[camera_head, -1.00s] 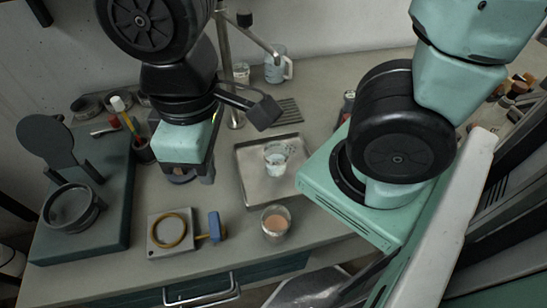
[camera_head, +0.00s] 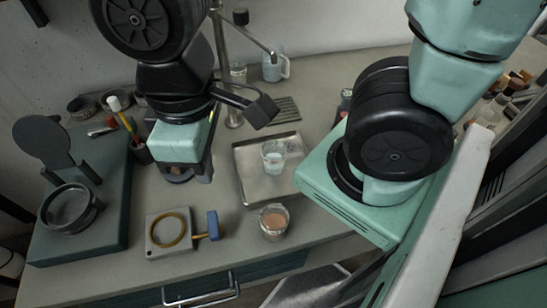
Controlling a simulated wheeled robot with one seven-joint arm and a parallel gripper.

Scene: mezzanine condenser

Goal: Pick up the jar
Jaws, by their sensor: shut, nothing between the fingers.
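A clear glass jar-like vessel (camera_head: 274,222) with pinkish-brown contents stands upright at the bench's front edge. Another clear glass vessel (camera_head: 273,157) with pale contents stands on the metal tray (camera_head: 253,190). I cannot tell for certain which vessel is the jar. My gripper (camera_head: 187,175) points down over the bench, left of the tray.
A square plate with a tan ring (camera_head: 168,230) and a blue block (camera_head: 213,225) lie in front of my gripper. A dark green stand with a ring (camera_head: 70,205) is at left. A pen cup (camera_head: 141,152) and a mug (camera_head: 275,67) stand farther back.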

